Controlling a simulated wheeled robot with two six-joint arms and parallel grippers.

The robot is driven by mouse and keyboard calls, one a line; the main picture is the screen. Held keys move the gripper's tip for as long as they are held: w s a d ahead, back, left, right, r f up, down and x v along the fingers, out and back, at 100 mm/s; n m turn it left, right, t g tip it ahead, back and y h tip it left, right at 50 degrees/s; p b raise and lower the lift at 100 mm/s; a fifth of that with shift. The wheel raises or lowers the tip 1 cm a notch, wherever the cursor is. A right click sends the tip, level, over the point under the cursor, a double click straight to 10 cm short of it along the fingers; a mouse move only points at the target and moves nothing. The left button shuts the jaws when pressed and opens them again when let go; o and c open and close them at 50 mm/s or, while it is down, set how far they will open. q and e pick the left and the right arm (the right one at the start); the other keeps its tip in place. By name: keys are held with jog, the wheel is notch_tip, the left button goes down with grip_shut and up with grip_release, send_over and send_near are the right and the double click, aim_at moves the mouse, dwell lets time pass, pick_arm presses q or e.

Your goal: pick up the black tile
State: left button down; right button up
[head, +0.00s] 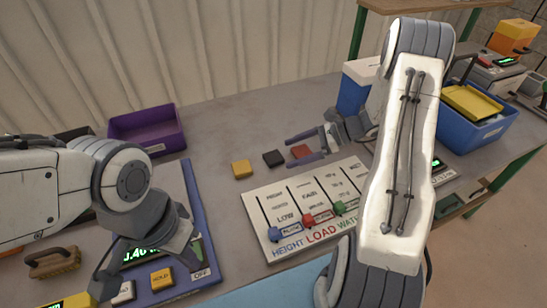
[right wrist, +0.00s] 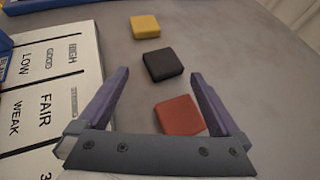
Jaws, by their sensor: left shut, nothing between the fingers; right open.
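The black tile (head: 273,158) lies flat on the grey table between a yellow tile (head: 242,169) and a red tile (head: 301,151). In the right wrist view the black tile (right wrist: 163,65) is just beyond my fingertips. My right gripper (head: 291,151) is open and low over the table; it also shows in the right wrist view (right wrist: 158,73). The red tile (right wrist: 180,115) is between its spread fingers, nearer the palm, not gripped. The yellow tile (right wrist: 145,27) is farther out. My left gripper (head: 150,262) is shut and empty over the blue-edged panel at lower left.
A white board with HEIGHT, LOAD and WATER sliders (head: 262,212) lies in front of the tiles. A purple tray (head: 147,128) stands at back left. Blue bins (head: 484,137) stand at right. A wood-handled brush (head: 52,262) lies at lower left. The table behind the tiles is clear.

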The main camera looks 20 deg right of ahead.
aim_at(274, 157)
jog(key=x, duration=0.3)
jog(key=p+x, duration=0.1)
jog(key=x, duration=0.1)
jog(key=shift+w+a+r, duration=0.1)
jog(key=shift+w+r, duration=0.1)
jog(key=shift+r, duration=0.05)
jog(key=c, duration=1.1)
